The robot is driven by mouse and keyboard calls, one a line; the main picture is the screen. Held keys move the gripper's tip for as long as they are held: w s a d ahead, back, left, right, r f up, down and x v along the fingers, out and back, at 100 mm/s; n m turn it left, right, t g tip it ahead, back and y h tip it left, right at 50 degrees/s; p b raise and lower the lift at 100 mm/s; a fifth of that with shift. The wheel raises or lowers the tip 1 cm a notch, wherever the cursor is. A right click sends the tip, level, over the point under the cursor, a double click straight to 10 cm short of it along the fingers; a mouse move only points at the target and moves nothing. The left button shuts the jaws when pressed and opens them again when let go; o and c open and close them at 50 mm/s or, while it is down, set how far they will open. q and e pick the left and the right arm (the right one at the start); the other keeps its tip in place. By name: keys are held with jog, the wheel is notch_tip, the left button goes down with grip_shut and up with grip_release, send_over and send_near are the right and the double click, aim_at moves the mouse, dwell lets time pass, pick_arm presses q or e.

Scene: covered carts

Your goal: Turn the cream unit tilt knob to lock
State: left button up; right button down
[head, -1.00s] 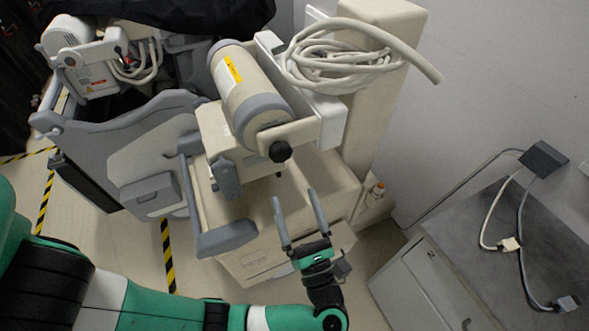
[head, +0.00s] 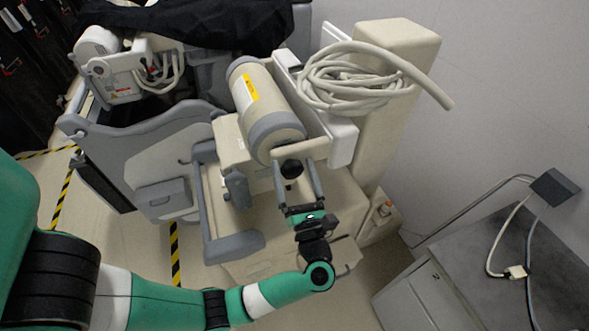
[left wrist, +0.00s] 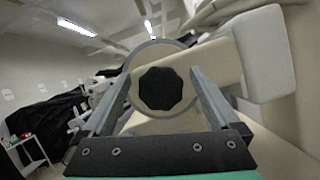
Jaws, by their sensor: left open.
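The cream unit (head: 268,105) has a cylindrical body with grey bands and a yellow label. Its black tilt knob (head: 292,168) sits at the near end of the cylinder. My left gripper (head: 293,167) is open, with its two grey fingers reaching up to either side of the knob. In the left wrist view the black lobed knob (left wrist: 160,89) is centred between the open fingers (left wrist: 160,85), with gaps on both sides. I cannot tell how far the fingertips reach past it. My right gripper is not in view.
A coiled cream hose (head: 350,88) hangs beside the tall cream column (head: 392,100). A grey handle (head: 235,246) lies left of my gripper. A grey-topped cabinet (head: 470,270) with cables stands at the right. Black covers (head: 190,22) drape the carts behind.

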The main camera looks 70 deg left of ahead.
pick_arm(q)
jog(key=shift+c, duration=0.2)
jog(key=c, duration=1.3)
jog(key=shift+r, duration=0.1)
jog(key=m+t+p, duration=0.1)
jog(key=m+p, duration=0.1)
jog(key=m, duration=0.1)
jog(key=shift+r+t+h+p, duration=0.1)
jog(key=shift+t+h+p, duration=0.2)
jog(key=shift+t, duration=0.1)
jog(key=m+h+p, duration=0.1)
jog(key=m+p, duration=0.4)
jog(key=p, duration=0.1)
jog(key=m+t+h+p, duration=0.1)
jog(key=m+h+p, duration=0.1)
jog(key=m+p, duration=0.3)
jog(key=m+t+h+p, duration=0.1)
jog(key=m+h+p, duration=0.1)
jog(key=m+p, duration=0.4)
jog(key=shift+w+p, duration=0.2)
jog(key=shift+p, duration=0.75)
jog(key=shift+f+m+h+p, duration=0.5)
jog(key=shift+m+p, duration=0.4)
jog(key=shift+p, duration=0.1)
